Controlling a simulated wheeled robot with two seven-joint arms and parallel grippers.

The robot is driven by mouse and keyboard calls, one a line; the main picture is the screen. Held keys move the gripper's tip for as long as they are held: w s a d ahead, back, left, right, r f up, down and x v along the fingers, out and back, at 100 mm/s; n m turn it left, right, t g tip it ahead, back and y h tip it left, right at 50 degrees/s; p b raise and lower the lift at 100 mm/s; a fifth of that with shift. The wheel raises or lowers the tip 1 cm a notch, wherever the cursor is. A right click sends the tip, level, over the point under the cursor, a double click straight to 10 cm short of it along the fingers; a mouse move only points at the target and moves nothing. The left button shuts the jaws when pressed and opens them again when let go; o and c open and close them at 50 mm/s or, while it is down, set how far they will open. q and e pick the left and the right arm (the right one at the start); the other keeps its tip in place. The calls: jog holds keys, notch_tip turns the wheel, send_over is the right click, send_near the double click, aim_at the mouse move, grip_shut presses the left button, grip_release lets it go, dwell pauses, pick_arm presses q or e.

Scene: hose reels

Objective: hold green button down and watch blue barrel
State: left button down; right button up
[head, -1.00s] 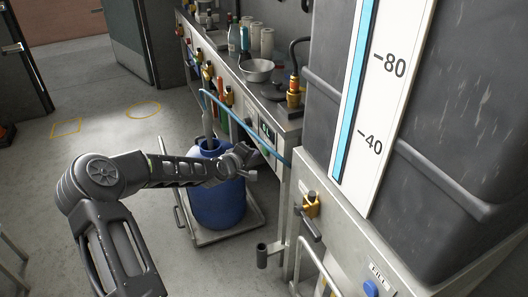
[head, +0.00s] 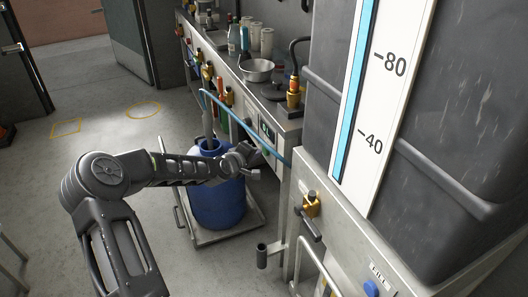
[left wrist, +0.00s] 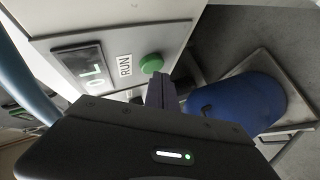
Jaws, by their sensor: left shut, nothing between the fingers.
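The green button (left wrist: 151,63) is on a pale panel beside a RUN label in the left wrist view. My left gripper (left wrist: 161,88) is shut and empty, its fingertips right at the button's lower edge; I cannot tell whether the button is pressed in. In the head view my left gripper (head: 247,161) is at the bench front, above and right of the blue barrel (head: 218,203). The barrel stands upright on a low platform with a grey pipe at its top. It also shows in the left wrist view (left wrist: 245,100). My right gripper is not in view.
A display with green digits (left wrist: 82,65) is next to the RUN label. A blue hose (head: 232,117) runs along the bench front. A dark tank with a blue level gauge (head: 353,100) stands at the right. The floor left of the barrel is clear.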

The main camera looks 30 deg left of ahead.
pick_arm(q)
jog(key=shift+w+d, duration=0.45)
dwell(1.8)
jog(key=shift+s+a, duration=0.1)
jog(key=shift+a, duration=0.05)
dwell(3.0)
jog(key=shift+s+a+b, duration=0.3)
jog(key=shift+s+a, duration=0.15)
jog(key=shift+s, duration=0.25)
jog(key=s+a, duration=0.1)
jog(key=s, duration=0.1)
jog(key=s+a+p, duration=0.1)
jog(key=s+a, duration=0.1)
jog(key=shift+s, duration=0.1)
dwell(0.3)
dwell(0.5)
